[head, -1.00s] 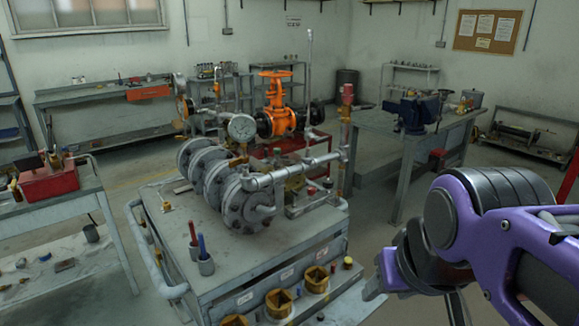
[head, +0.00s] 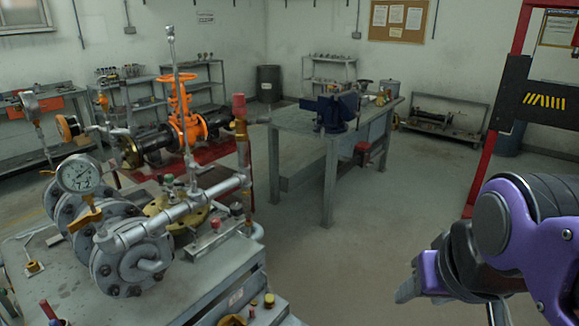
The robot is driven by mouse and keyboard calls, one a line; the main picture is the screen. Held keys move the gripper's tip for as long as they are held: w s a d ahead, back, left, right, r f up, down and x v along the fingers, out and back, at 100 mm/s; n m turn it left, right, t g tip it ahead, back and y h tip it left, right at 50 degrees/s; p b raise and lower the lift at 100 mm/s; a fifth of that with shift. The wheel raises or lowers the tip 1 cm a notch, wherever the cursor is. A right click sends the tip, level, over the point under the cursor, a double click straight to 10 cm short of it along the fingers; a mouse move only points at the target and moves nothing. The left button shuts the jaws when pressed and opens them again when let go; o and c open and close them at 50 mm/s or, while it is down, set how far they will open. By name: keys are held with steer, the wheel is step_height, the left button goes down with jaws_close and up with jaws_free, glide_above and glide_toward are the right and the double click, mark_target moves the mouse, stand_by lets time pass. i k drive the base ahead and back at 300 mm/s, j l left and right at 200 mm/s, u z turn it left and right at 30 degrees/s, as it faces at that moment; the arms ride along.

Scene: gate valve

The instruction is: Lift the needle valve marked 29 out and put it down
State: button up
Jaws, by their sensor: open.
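No marking 29 can be read, so I cannot tell which fitting is the needle valve. A pressure gauge (head: 78,174) stands above grey flanged discs (head: 130,255) on the cart at the left. A grey pipe (head: 190,208) runs from the discs to an upright brass-coloured pipe with a red cap (head: 239,108). A large orange gate valve (head: 183,118) stands behind. My gripper (head: 409,288) is at the lower right, over the floor, well apart from the cart. It is open and empty, seen from the side, with its fingers partly hidden.
The grey cart (head: 230,275) fills the lower left, with yellow cups cut off at the bottom edge. A workbench (head: 290,130) with a blue vise (head: 333,110) stands behind. A red frame (head: 497,130) rises at the right. The floor (head: 350,260) between cart and arm is clear.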

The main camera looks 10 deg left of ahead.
mark_target(172, 193)
steer(key=i+l+z, duration=0.2)
steer(key=i+z, duration=0.15)
steer(key=i+l+z, duration=0.1)
steer(key=i+z, duration=0.25)
steer(key=i, duration=0.15)
steer(key=i+u, duration=0.2)
steer(key=i, duration=0.35)
steer(key=i+l+u, duration=0.25)
steer(key=i, duration=0.25)
steer(key=i+j+u, duration=0.1)
steer(key=i+u, duration=0.7)
steer(key=i, duration=0.15)
steer(key=i+u, duration=0.75)
steer(key=u, duration=0.2)
steer(key=i+u, duration=0.2)
steer(key=u, duration=0.15)
steer(key=i+u, duration=0.2)
steer(key=u, duration=0.2)
steer(key=i+l+u, duration=0.15)
steer(key=u, duration=0.2)
steer(key=i+l+u, duration=0.1)
steer(key=i+u, duration=0.25)
steer(key=u, duration=0.15)
steer(key=i+l+u, duration=0.25)
steer(key=u, duration=0.2)
steer(key=i, duration=0.05)
